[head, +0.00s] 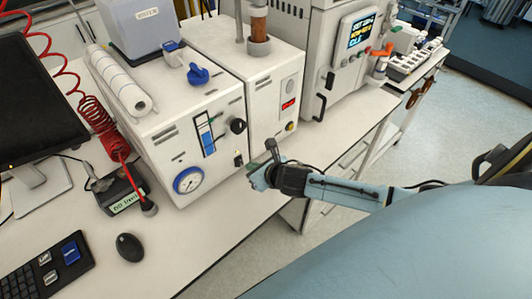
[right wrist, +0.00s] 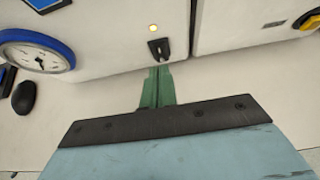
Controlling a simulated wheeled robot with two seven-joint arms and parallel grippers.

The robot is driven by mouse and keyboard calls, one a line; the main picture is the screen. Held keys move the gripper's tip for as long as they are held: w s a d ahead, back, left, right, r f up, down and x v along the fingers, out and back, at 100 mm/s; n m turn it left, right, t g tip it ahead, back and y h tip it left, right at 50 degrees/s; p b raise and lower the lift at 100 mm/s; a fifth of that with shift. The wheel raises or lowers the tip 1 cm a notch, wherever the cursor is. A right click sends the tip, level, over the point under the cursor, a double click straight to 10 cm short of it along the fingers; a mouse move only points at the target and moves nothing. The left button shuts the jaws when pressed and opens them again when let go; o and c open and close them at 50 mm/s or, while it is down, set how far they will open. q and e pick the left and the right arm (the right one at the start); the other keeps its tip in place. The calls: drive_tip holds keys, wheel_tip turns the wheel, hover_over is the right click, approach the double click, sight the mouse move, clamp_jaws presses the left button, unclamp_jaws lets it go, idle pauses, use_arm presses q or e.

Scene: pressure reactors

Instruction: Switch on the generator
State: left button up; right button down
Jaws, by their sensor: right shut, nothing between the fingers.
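The generator appears to be the white box (head: 168,140) on the bench, with a blue-rimmed gauge (head: 188,180), a black knob (head: 238,126) and a blue level display. A small black switch (right wrist: 158,47) sits low on its front in the right wrist view, with a glowing yellow light (right wrist: 153,28) just above it. My right gripper (head: 252,172) is at the lower right of this front. Its green fingers (right wrist: 157,75) are shut and empty, with the tips just below the switch; I cannot tell whether they touch it. My left gripper is not in view.
A second white unit (head: 272,95) with a yellow knob (head: 290,126) stands right beside the box. A larger instrument with a screen (head: 361,32) is behind. A mouse (head: 130,247), a keyboard (head: 45,270) and a red coiled hose (head: 98,115) are at left. The bench front is clear.

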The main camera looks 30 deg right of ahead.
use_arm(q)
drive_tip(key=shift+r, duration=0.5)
use_arm(e)
drive_tip(key=s+r, duration=0.5)
drive_tip(key=r, duration=0.3)
drive_tip(key=shift+s+d+r, duration=0.2)
drive_tip(key=shift+s+d, duration=0.05)
drive_tip(key=shift+d, duration=0.15)
